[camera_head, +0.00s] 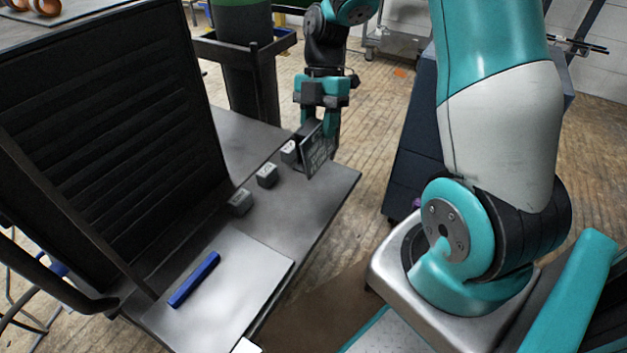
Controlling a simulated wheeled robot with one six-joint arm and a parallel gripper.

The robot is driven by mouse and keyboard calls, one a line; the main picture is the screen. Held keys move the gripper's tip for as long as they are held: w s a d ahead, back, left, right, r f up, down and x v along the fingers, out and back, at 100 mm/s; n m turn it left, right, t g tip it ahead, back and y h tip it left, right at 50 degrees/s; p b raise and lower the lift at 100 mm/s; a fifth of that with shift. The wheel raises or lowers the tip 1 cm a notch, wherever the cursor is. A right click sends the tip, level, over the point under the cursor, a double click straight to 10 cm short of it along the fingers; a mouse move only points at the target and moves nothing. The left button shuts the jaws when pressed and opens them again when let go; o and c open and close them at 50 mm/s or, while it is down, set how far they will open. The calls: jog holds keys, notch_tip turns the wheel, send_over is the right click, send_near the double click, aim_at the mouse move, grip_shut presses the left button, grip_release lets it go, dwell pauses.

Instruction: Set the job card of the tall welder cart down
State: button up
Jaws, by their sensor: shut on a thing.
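My gripper (319,115) points down over the far part of a grey metal shelf (318,208). It is shut on a dark, flat job card (319,150) with pale markings on its face. The card stands nearly upright, tilted a little, close to the shelf's far right edge. I cannot tell whether its lower edge touches the shelf. The shelf belongs to a cart with a tall dark louvred panel (110,140), which seems to be the tall welder cart. A small grey block (289,150) with a pale mark stands just left of the card, partly hidden by it.
Two more small grey blocks, one in the middle (267,175) and one nearer (240,202), stand in a row along the shelf. A blue bar (194,279) lies on a pale sheet (235,290) at the near end. A dark cabinet (408,160) stands to the right.

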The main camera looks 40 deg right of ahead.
jog(key=b, duration=0.3)
send_over(318, 191)
notch_tip(318, 191, down, 13)
jog(key=shift+r, duration=0.1)
jog(key=o, duration=0.9)
jog(key=p+v, duration=0.3)
jog(key=v, duration=0.9)
jog(key=s+a+r+m+t, duration=0.1)
jog(key=s+a+r+m, duration=0.2)
jog(key=a, duration=0.4)
jog(key=s+a+r+m+t, duration=0.1)
jog(key=s+a+r+m, duration=0.15)
jog(key=a+r, duration=0.4)
jog(key=s+a+r+m, duration=0.1)
jog(key=s+a+m, duration=0.2)
jog(key=s, duration=0.1)
jog(key=s+a+r+m, duration=0.1)
jog(key=s+a+m, duration=0.2)
jog(key=s+a, duration=0.1)
jog(key=s+a+r+m+t, duration=0.1)
jog(key=s+a+r+m, duration=0.1)
jog(key=s, duration=0.4)
jog(key=shift+a+m+y, duration=0.3)
jog(key=shift+a+m, duration=0.25)
jog(key=shift+a, duration=0.3)
